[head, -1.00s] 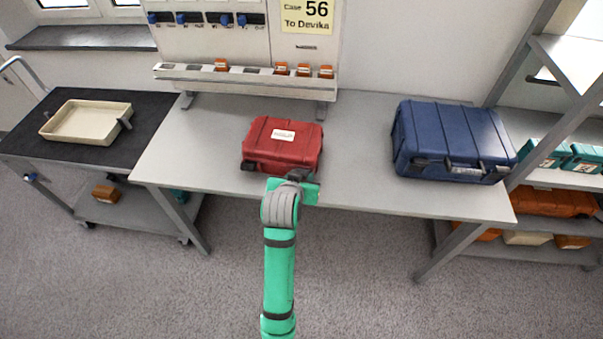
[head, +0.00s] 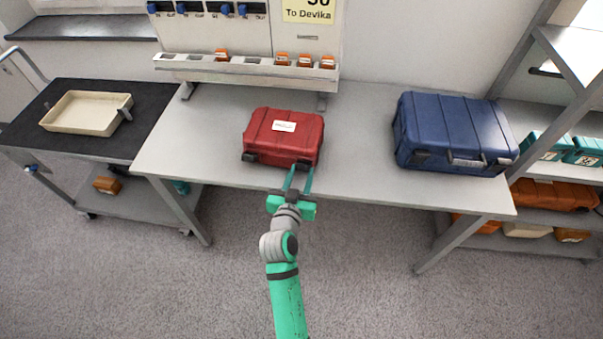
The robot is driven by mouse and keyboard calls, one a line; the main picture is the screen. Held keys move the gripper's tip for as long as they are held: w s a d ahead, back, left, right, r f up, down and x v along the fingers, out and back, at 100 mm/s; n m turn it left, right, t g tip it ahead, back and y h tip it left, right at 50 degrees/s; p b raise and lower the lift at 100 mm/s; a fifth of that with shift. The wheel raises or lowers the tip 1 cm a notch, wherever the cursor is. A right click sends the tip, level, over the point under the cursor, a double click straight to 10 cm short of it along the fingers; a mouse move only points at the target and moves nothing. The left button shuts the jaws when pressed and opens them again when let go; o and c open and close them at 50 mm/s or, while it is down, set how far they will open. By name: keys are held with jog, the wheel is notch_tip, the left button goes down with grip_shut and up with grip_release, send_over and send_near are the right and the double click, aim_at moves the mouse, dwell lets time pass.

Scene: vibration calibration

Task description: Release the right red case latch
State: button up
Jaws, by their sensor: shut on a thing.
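The red case (head: 284,137) lies closed on the grey workbench, with a white label on its lid. Its dark left latch (head: 249,157) shows at the left of its front face. The right red case latch (head: 303,164) is at the right of the front face, partly hidden by my fingertips. My gripper (head: 299,172) is in front of the case, at the bench's front edge. Its two green fingers point away from me to the right latch and are shut on it.
A large blue case (head: 452,135) stands on the workbench (head: 215,135) to the right. A beige tray (head: 85,113) sits on a black-topped cart at the left. A panel with a slotted rack (head: 245,70) stands behind the red case. Shelves are at the far right.

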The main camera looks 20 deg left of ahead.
jog(key=shift+r, duration=0.1)
jog(key=o, duration=1.1)
jog(key=shift+w, duration=0.1)
jog(key=shift+s, duration=0.2)
jog(key=shift+s, duration=0.2)
jog(key=v, duration=1)
jog(key=shift+s+d, duration=0.1)
